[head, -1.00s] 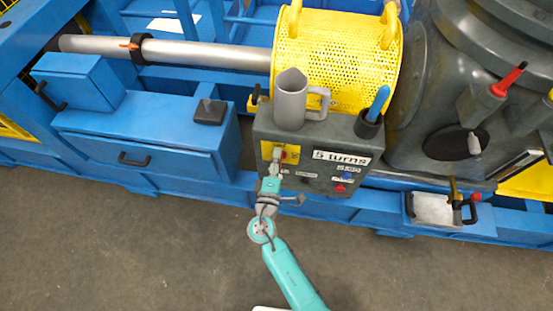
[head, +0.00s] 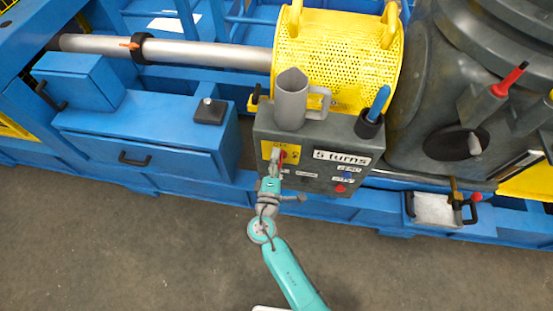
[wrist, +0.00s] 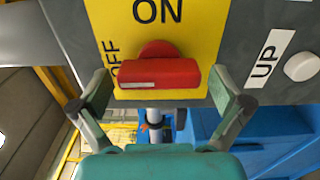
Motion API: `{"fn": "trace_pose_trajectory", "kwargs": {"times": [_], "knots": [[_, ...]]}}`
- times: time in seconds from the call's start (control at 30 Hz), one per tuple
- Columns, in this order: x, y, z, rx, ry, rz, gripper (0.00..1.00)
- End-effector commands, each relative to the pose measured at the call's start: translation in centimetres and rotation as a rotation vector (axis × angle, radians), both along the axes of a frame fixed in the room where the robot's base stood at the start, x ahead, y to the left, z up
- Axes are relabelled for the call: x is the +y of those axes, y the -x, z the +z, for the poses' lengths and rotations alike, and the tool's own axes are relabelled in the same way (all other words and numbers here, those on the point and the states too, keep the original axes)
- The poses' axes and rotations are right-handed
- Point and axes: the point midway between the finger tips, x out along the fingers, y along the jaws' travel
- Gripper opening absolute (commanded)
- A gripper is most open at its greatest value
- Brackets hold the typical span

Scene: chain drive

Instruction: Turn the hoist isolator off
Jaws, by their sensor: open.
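The hoist isolator is a red bar handle (wrist: 158,73) on a yellow plate (wrist: 200,25) marked ON at the top and OFF on the left. In the wrist view the bar lies level, with a white stripe on its left half, towards OFF. The isolator also shows small in the head view (head: 291,156), partly hidden by my gripper. My gripper (wrist: 162,82) is open, with one finger on each side of the handle. Gaps show between the fingers and the bar, and nothing is held.
The grey control box (head: 263,125) also carries a "5 turns" label (head: 342,158) and several buttons, including a white one by UP (wrist: 302,67). A grey jug (head: 290,103) and a blue-handled tool (head: 379,101) sit on top. Open floor lies in front.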

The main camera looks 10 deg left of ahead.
Motion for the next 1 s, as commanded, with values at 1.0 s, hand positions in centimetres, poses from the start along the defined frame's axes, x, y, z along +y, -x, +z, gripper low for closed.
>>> {"fn": "trace_pose_trajectory", "kwargs": {"times": [1.0], "knots": [[0.5, 11.9, 0.0, 0.0, 0.0, 0.001, 1.0]]}}
